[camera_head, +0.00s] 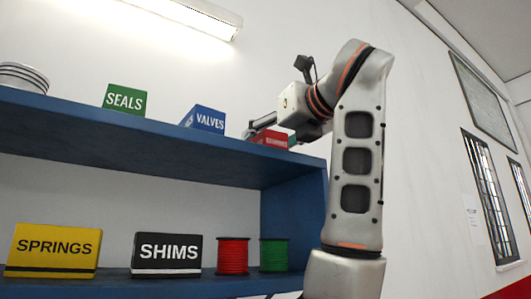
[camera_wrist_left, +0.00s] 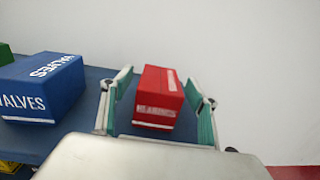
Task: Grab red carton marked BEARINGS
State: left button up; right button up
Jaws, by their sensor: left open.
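The red carton marked BEARINGS (camera_wrist_left: 157,92) stands on the top shelf, between the two fingers of my left gripper (camera_wrist_left: 158,104). The fingers are open, one on each side, with narrow gaps to the carton. In the head view the carton (camera_head: 270,140) shows only in part near the right end of the top shelf, behind my left gripper (camera_head: 268,127). My right gripper is not in view.
A blue VALVES carton (camera_head: 203,120) stands just left of the red carton. The lower shelf holds SPRINGS (camera_head: 53,249), SHIMS (camera_head: 167,254), a red spool (camera_head: 233,255) and a green spool (camera_head: 273,254).

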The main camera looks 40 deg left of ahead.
pick_arm(q)
jog(key=c, duration=1.5)
jog(key=shift+r, duration=4.9)
